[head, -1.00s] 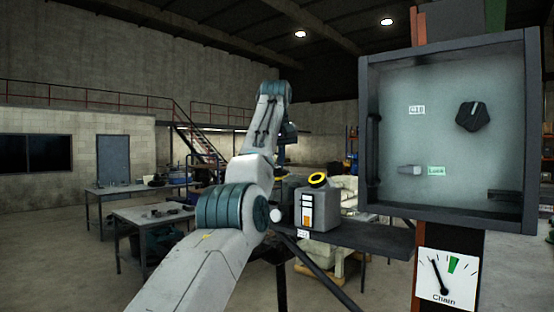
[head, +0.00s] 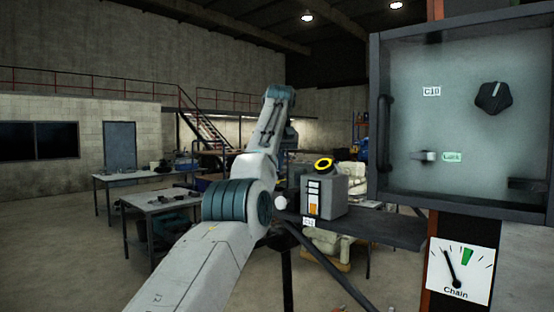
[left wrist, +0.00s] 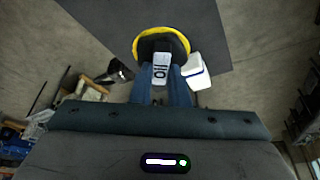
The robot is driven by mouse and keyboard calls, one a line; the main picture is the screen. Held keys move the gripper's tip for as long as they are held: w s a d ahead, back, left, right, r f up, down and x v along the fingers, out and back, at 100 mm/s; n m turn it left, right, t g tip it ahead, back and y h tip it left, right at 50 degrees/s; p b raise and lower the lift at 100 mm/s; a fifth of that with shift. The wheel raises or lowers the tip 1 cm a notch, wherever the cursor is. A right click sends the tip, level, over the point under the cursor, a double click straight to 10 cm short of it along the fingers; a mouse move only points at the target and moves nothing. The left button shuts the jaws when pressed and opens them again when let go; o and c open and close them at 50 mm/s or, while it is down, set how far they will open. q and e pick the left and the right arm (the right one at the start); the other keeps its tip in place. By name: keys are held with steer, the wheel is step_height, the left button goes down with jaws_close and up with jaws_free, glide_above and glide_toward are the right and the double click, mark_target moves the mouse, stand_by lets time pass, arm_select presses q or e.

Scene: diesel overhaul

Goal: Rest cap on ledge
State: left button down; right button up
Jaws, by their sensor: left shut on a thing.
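In the left wrist view my left gripper (left wrist: 163,88) is shut on a black cap (left wrist: 150,45) with a yellow rim and a white label reading "Oil". A flat dark surface, apparently the ledge, shows behind the cap; I cannot tell whether they touch. In the head view the dark ledge (head: 385,230) runs below the cabinet. A grey box (head: 340,193) with a yellow ring (head: 323,163) on top stands on it. My left arm reaches forward beside the box, and its fingers and the cap are hidden there. My right gripper is out of view.

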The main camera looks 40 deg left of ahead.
arm_select(q)
steer(key=shift+w+a+f, duration=0.1)
steer(key=shift+w+f, duration=0.05)
steer(key=shift+s, duration=0.25)
steer(key=shift+w+f+b, duration=0.15)
steer(key=shift+f+b, duration=2.25)
steer(key=shift+f, duration=0.1)
steer(key=c, duration=1.3)
jaws_free()
steer(key=shift+r, duration=0.1)
